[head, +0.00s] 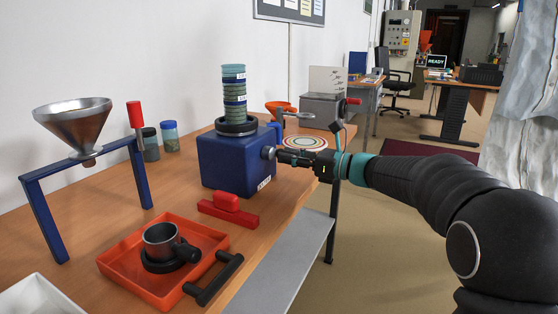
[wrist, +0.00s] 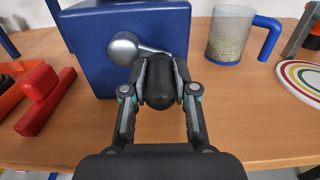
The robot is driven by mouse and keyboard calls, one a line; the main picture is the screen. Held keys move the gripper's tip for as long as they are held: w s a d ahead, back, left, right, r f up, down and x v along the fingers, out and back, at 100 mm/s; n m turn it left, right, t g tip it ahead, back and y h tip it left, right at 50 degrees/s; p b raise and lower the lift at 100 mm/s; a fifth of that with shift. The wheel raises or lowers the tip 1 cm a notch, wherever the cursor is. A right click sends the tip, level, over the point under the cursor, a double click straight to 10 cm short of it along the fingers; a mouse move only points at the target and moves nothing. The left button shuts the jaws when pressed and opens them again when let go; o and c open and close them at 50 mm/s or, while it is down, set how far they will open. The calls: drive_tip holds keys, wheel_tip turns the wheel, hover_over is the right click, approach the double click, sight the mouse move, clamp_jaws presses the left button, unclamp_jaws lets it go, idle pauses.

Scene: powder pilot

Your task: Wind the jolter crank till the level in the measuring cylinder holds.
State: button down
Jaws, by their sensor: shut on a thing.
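The jolter is a blue box (head: 232,160) on the wooden table. The measuring cylinder (head: 234,92), with greenish contents and dark bands, stands upright on a black seat on its top. The crank's metal hub (wrist: 124,46) is on the box's side, with a short metal arm running right to a black handle (wrist: 160,84). My gripper (wrist: 160,90) is shut around this handle. In the head view my gripper (head: 300,158) reaches the box from the right and hides most of the crank. The powder level is too small to read.
A steel funnel (head: 74,122) stands on a blue frame at left. An orange tray (head: 122,262) holds a metal cup (head: 160,239). A red block (head: 228,210) lies before the jolter. A blue-handled jug (wrist: 231,36) and a ringed plate (wrist: 300,76) stand right of it.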

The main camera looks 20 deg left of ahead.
drive_tip(key=shift+w+r, duration=0.1)
drive_tip(key=shift+r, duration=0.5)
drive_tip(key=shift+s+r, duration=0.15)
drive_tip(key=shift+r, duration=0.4)
drive_tip(key=shift+s+r, duration=0.15)
drive_tip(key=shift+r, duration=0.35)
drive_tip(key=shift+s+r, duration=0.1)
drive_tip(key=shift+s+a+r, duration=0.1)
drive_tip(key=shift+s+r, duration=0.55)
drive_tip(key=shift+s, duration=0.2)
drive_tip(key=shift+s+f, duration=0.1)
